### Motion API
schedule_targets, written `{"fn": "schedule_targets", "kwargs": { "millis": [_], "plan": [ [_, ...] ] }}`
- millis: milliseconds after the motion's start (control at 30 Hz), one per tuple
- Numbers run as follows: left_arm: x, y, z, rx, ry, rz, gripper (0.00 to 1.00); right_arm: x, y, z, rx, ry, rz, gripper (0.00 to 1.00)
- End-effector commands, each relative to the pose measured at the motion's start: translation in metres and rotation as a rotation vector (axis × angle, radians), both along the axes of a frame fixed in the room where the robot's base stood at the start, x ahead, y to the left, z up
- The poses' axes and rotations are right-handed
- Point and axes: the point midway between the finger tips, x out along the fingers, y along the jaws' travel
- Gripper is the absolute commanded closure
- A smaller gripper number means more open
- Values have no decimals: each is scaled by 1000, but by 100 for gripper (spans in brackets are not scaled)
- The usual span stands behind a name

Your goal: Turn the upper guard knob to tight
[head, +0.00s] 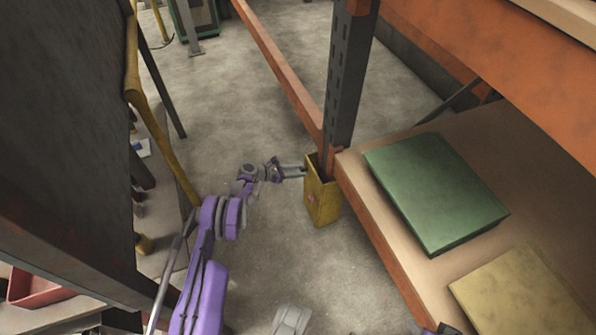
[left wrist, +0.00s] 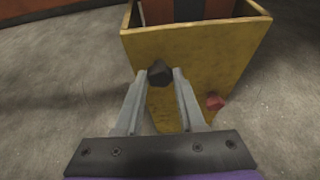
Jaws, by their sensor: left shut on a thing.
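The yellow post guard (head: 322,206) wraps the foot of the dark rack upright, and its face fills the middle of the left wrist view (left wrist: 205,55). The dark upper guard knob (left wrist: 160,73) sits near the top of that face. My left gripper (left wrist: 159,78) is shut on this knob, with one finger on each side. In the head view the left gripper (head: 303,170) reaches the guard's upper left side and the knob is hidden there. A red lower knob (left wrist: 215,102) sits lower on the face, clear of the fingers; it also shows in the head view (head: 311,198).
The rack shelf (head: 375,222) with an orange edge stands right of the guard. It holds a green box (head: 435,190) and a tan box (head: 520,295). A dark panel and yellow rail (head: 160,130) stand left of my arm. The concrete floor (head: 235,110) around the guard is clear.

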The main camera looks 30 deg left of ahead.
Motion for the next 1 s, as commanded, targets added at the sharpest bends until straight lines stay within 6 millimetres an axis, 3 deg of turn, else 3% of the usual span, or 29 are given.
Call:
{"fn": "schedule_targets", "kwargs": {
  "millis": [467, 1000],
  "plan": [
    [-1, -1, 0, 45, -38, -1, 100, 0, 0, 0, 0, 0, 0, 50],
    [-3, -3, -1, 330, -282, 0, 100, 0, 0, 0, 0, 0, 0, 50]
  ]
}}
